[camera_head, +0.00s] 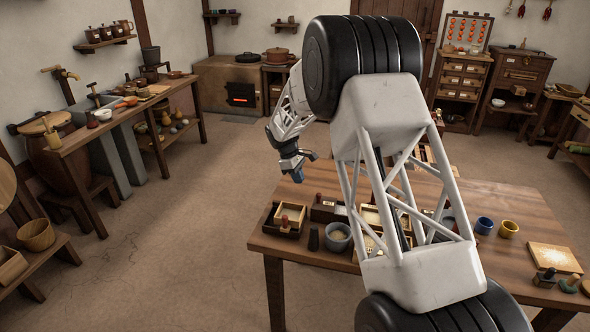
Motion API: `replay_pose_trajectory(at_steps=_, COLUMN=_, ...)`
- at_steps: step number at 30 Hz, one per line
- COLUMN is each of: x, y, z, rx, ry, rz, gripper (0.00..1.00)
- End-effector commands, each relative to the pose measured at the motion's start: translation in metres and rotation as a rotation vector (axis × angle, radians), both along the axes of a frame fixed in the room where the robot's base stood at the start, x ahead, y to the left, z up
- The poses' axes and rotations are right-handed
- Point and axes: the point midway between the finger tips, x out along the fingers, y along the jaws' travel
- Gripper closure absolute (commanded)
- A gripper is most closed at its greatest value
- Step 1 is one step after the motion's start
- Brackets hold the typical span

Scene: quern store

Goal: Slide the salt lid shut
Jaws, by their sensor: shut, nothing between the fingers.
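My gripper (298,178), with blue fingertips, hangs shut and empty above the left back edge of the wooden table (480,205), apart from everything on it. A small dark box with a pale wood panel (291,212) and a red-brown knob stands near the table's left end, below my gripper. More small boxes stand to its right, one with a pale top (371,216); my arm covers part of them. I cannot tell which box holds the salt or how far its lid is open.
A grey bowl (338,238) and a dark peg-like piece (313,238) stand in front of the boxes. The floor left of the table is clear.

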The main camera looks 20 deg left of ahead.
Motion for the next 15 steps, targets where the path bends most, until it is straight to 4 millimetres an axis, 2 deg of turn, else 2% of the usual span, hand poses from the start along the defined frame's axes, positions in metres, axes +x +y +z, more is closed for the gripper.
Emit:
replay_pose_trajectory(at_steps=6, x=-0.002, y=-0.013, z=-0.033, rx=-0.001, ry=0.001, rz=0.000, gripper=1.00)
replay_pose_trajectory(at_steps=15, x=-0.007, y=-0.044, z=-0.034, rx=0.000, ry=0.001, rz=-0.001, gripper=1.00)
